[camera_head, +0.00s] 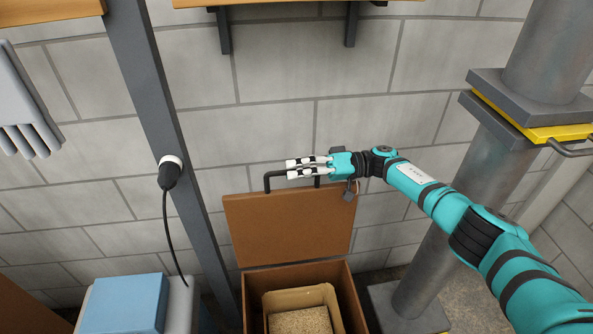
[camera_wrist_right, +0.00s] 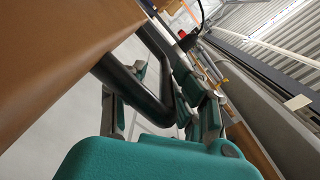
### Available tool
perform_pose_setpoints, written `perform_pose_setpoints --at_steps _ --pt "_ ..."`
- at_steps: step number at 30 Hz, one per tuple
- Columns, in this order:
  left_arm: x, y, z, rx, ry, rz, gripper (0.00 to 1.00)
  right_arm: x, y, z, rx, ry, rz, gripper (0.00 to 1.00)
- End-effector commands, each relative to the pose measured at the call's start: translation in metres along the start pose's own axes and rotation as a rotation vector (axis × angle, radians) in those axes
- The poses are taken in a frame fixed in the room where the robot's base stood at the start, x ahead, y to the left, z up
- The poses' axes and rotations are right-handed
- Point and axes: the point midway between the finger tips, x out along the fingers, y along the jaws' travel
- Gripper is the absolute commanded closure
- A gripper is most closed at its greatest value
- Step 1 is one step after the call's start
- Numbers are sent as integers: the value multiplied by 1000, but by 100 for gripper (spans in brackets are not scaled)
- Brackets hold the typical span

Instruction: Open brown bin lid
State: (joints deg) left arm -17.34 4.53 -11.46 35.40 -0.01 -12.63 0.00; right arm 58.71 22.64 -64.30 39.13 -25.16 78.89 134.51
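The brown bin (camera_head: 355,300) stands on the floor by the wall. Its brown lid (camera_head: 289,230) is swung up and stands nearly upright behind the opening. A dark bar handle (camera_head: 267,183) sits on the lid's upper edge; it also shows in the right wrist view (camera_wrist_right: 150,45). My right gripper (camera_head: 292,169) is at this handle. In the right wrist view its fingers (camera_wrist_right: 158,100) lie on either side of the handle, which partly hides one finger. I cannot tell whether they press on it. My left gripper is not in view.
A box of grainy material (camera_head: 300,293) sits inside the bin. A grey post with a cable (camera_head: 160,120) stands left, above a blue box (camera_head: 125,303). A thick pipe column (camera_head: 445,220) is close on the right, near my right arm. A shelf hangs above.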

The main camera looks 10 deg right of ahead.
Motion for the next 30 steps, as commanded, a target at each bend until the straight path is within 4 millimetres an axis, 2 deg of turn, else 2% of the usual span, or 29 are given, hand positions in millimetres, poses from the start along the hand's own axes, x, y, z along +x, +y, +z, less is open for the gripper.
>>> perform_pose_setpoints --at_steps 11,24,30 --pt "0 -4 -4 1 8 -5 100 -4 -3 -3 -3 6 -4 64" --pt "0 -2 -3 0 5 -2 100 -68 -3 -4 -5 9 -4 64" --pt "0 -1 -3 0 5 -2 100 -77 -4 -3 -5 7 -6 64"
